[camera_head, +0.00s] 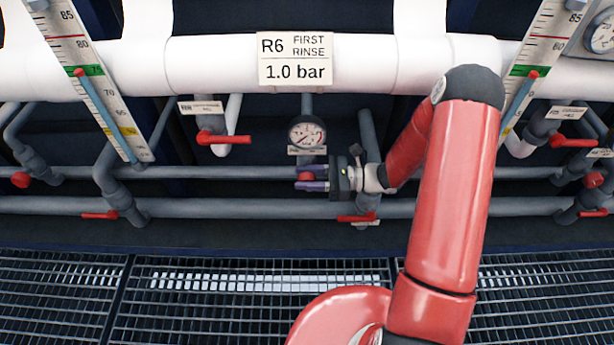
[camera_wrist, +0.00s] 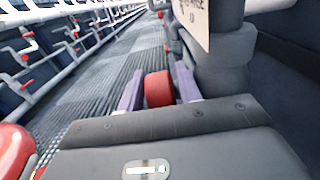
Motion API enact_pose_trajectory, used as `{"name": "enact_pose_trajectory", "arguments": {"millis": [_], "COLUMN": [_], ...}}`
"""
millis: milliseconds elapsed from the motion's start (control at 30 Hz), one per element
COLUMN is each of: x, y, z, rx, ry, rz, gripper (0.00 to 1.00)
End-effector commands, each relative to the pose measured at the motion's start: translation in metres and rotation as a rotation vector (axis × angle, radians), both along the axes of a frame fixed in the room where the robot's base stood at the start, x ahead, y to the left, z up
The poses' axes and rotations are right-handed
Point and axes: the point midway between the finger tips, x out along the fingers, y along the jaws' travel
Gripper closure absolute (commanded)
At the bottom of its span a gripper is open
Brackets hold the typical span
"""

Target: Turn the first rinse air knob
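The first rinse sign (camera_head: 295,60) reads R6 FIRST RINSE, 1.0 bar, on the white pipe. Below it hangs a round pressure gauge (camera_head: 307,133). Under the gauge is a red knob (camera_head: 305,176) on the grey pipe, mostly hidden by my fingers. My gripper (camera_head: 311,177) reaches it from the right, one purple finger above and one below. In the wrist view the red knob (camera_wrist: 158,89) sits between the two fingers and fills the gap, so my gripper appears shut on it. The knob's angle cannot be read.
Red lever handles (camera_head: 222,138) and (camera_head: 357,218) sit on nearby pipes, one left of the gauge and one just below my wrist. Tall thermometers (camera_head: 110,80) and (camera_head: 530,75) stand on both sides. A metal grating (camera_head: 220,290) covers the floor in front.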

Motion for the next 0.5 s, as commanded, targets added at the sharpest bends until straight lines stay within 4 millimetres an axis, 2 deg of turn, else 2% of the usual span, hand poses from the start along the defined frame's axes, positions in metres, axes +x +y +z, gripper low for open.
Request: {"name": "enact_pose_trajectory", "arguments": {"millis": [100,333,500], "x": [-0.0001,-0.0001,-0.0001], "y": [-0.0002,-0.0004,-0.0012], "z": [-0.0001,0.0000,-0.0046], "rx": [0.000,0.000,0.053], "ry": [0.000,0.000,0.002], "rz": [0.000,0.000,-0.001], "gripper": [0.67,0.97,0.97]}}
